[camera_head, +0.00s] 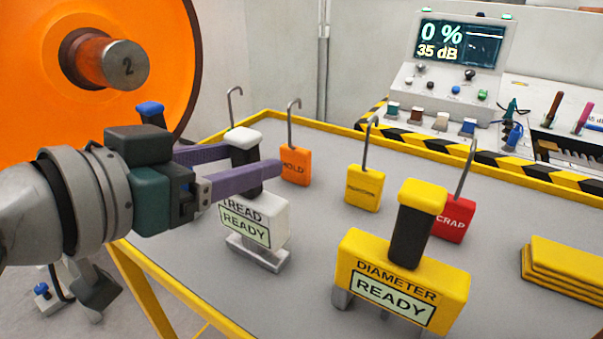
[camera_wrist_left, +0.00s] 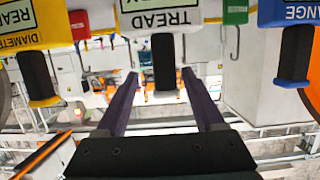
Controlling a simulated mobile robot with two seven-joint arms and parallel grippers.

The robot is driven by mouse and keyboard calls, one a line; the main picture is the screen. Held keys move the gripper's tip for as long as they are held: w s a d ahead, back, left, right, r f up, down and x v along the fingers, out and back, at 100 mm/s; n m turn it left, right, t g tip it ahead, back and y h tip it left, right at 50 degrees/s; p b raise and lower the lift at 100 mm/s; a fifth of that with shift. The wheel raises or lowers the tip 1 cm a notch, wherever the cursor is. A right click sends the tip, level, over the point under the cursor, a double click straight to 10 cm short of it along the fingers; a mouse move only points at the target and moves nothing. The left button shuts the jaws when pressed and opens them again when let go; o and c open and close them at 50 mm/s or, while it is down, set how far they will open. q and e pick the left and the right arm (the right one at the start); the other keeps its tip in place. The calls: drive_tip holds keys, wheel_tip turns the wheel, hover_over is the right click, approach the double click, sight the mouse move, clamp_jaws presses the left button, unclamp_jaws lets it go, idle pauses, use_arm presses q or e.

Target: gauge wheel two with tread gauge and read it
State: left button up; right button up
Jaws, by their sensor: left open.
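The tread gauge (camera_head: 257,222) is a white block with a black handle and white cap, standing on the grey table; its screen says READY. My left gripper (camera_head: 255,162) is open, its purple fingers on either side of the tread gauge handle. In the left wrist view, upside down, the handle (camera_wrist_left: 164,62) lies between the open fingertips (camera_wrist_left: 160,75), with gaps showing on both sides. Wheel two (camera_head: 170,40) is a large orange disc at upper left, with a "2" on its hub end (camera_head: 126,65). My right gripper is not in view.
The yellow diameter gauge (camera_head: 405,275) stands right of the tread gauge. Hooked tags, orange (camera_head: 295,167), yellow (camera_head: 364,188) and red (camera_head: 454,222), are behind. Yellow plates (camera_head: 565,272) are stacked at right. A console screen (camera_head: 458,45) reads 0 % and 35 dB. A blue gauge (camera_wrist_left: 288,12) shows at the wrist view's edge.

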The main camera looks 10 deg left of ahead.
sight(257, 152)
use_arm(q)
drive_tip(key=x, duration=0.4)
drive_tip(key=shift+w+a+b, duration=0.25)
drive_tip(key=shift+w+b, duration=0.05)
drive_tip(key=shift+b, duration=0.1)
drive_tip(key=shift+w+d+f, duration=0.15)
drive_tip(key=shift+w+d, duration=0.05)
drive_tip(key=shift+w, duration=0.25)
clamp_jaws()
idle(0.7)
